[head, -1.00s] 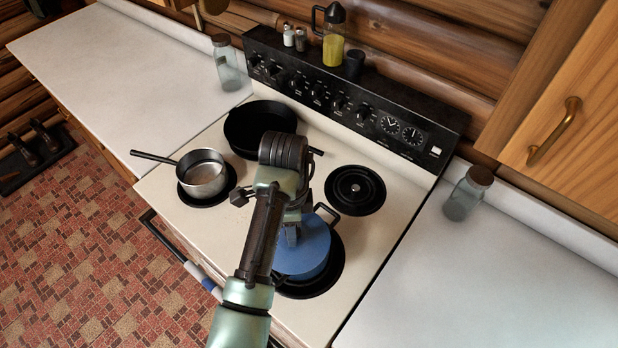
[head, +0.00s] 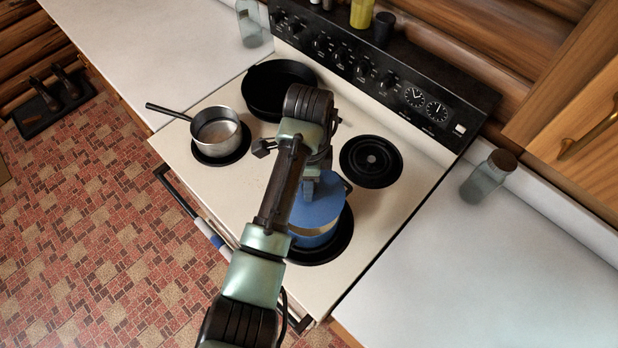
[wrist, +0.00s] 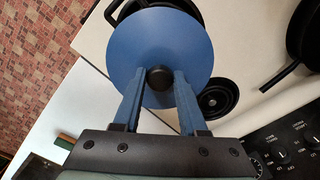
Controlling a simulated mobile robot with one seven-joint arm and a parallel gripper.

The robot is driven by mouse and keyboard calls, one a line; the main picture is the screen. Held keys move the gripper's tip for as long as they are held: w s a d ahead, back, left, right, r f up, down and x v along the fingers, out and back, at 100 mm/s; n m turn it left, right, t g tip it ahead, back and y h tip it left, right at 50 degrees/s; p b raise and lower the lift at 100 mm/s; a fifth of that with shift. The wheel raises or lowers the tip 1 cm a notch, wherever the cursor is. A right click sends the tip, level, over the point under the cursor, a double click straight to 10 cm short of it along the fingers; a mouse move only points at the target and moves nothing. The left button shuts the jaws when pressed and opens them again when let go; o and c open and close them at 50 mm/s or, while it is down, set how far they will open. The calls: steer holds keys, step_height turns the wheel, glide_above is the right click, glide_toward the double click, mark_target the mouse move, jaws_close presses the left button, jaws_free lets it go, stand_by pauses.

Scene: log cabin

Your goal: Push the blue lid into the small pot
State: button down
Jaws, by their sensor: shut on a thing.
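The blue lid (head: 320,203) is a flat round disc over the front right burner. It fills the middle of the wrist view (wrist: 160,40), where a short dark knob (wrist: 160,78) stands at its centre. My gripper (wrist: 158,76) is shut on this knob, one finger on each side. In the head view my gripper (head: 311,182) comes down onto the lid and partly hides it. A blue pot (head: 314,239) with a dark handle shows under the lid. A pale band shows between them; I cannot tell whether the lid touches the pot.
A steel saucepan (head: 216,128) sits on the front left burner and a black pan (head: 278,88) at the back left. The back right burner (head: 370,161) is bare. The white counter (head: 470,270) at right is mostly clear, with a glass jar (head: 484,181) near the wall.

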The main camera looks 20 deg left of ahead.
steer(key=shift+f+b, duration=1.4)
steer(key=shift+f, duration=1.05)
steer(key=shift+p, duration=0.75)
steer(key=shift+f+b, duration=0.65)
steer(key=shift+f, duration=0.35)
steer(key=shift+c, duration=1.9)
jaws_free()
steer(key=shift+r, duration=0.1)
step_height(320, 180, up, 11)
steer(key=shift+r+p, duration=0.2)
steer(key=shift+p, duration=0.65)
steer(key=shift+r+p, duration=0.65)
steer(key=shift+r, duration=0.1)
